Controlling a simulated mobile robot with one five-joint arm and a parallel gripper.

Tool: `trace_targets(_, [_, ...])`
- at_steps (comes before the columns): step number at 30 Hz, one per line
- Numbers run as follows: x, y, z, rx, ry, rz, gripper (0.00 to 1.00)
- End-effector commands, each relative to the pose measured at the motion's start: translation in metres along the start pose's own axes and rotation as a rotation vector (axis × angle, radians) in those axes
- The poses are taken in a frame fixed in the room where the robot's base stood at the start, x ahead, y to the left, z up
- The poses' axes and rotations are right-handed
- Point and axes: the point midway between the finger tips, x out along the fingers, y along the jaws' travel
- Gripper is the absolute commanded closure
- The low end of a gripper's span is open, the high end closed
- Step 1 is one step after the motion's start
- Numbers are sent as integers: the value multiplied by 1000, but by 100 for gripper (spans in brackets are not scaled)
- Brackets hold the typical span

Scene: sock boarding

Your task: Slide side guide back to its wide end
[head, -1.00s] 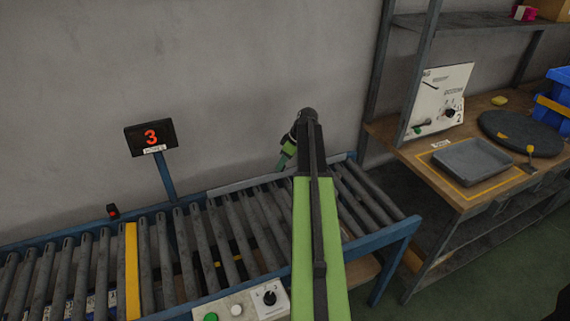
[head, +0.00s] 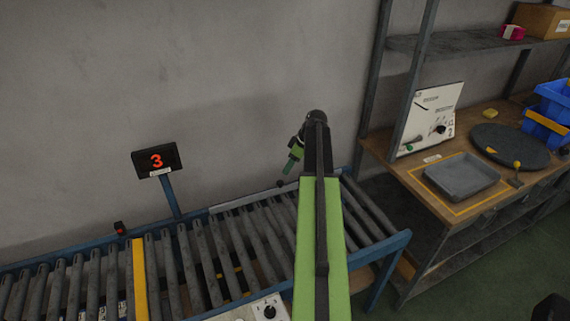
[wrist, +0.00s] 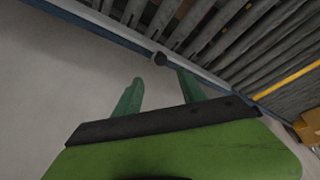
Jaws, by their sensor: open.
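The side guide (head: 240,198) is a pale grey rail along the far, wall-side edge of the roller conveyor. A dark round knob (head: 281,184) stands on it near its right part. In the wrist view the guide (wrist: 118,32) runs diagonally across the top, and the knob (wrist: 159,58) shows just beyond the fingertips, in line with the gap between them. My gripper (head: 290,170) is just above the knob in the head view. Its two green fingers (wrist: 159,80) are spread with nothing between them, and the knob looks apart from them. My arm hides part of the guide's right end.
The roller conveyor (head: 200,250) has a yellow crossbar (head: 139,280) and a display reading 3 (head: 156,160) on a post. A control box (head: 262,308) sits at its near edge. A workbench with a grey tray (head: 462,176) stands right. The wall is close behind the guide.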

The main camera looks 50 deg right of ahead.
Motion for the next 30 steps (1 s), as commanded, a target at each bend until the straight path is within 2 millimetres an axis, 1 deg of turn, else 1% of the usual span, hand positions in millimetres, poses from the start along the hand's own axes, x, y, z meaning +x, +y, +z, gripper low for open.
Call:
trace_targets(1, [-24, 0, -4, 1, 0, 1, 52])
trace_targets(3, [-41, 0, -4, 2, 1, 1, 52])
trace_targets(6, [-62, 0, -4, 2, 1, 1, 52])
trace_targets(9, [-74, 0, -2, 1, 1, 1, 52])
trace_targets(12, [-76, 0, 0, 0, 1, 1, 52])
trace_targets(26, [-74, 0, 0, 0, 1, 0, 52])
trace_targets(28, [-70, -4, -9, -13, 1, -5, 52])
trace_targets(29, [-67, -8, -17, -26, 1, -10, 52])
trace_targets(30, [-60, -16, -33, -49, 1, -20, 52])
